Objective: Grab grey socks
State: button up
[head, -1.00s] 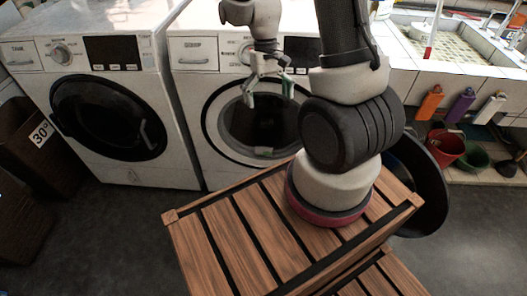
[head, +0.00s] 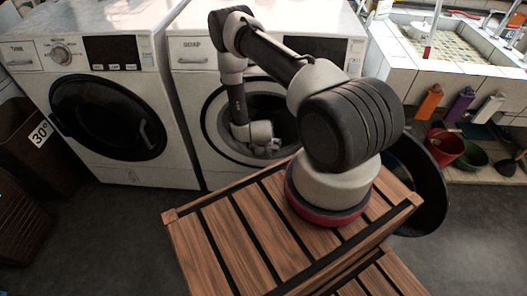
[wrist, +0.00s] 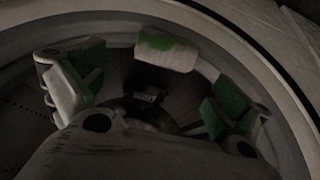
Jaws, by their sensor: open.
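My gripper (head: 272,146) is at the round opening of the right washing machine (head: 185,85), low in the doorway. In the wrist view my gripper (wrist: 156,85) is open, with green-padded fingers spread at left and right and nothing seen between them in their grip. A small dark thing with a pale marking (wrist: 146,96) shows in the shadowed space beyond the fingers; I cannot tell whether it is the grey socks. A pale piece with a green patch (wrist: 167,51) is at the top, by the opening's rim. No grey socks can be made out clearly.
The machine's round rim (wrist: 245,55) curves closely around my gripper. Another washing machine (head: 110,110) with a shut dark door stands at left, beside brown baskets (head: 38,150). A slatted wooden crate (head: 240,235) is in front. A tiled sink (head: 440,85) and red bucket (head: 446,148) are at right.

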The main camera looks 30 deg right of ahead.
aim_at(263, 151)
jog(key=x, duration=0.7)
jog(key=shift+w+a+f, duration=0.2)
jog(key=shift+a+f, duration=0.05)
jog(key=c, duration=1.1)
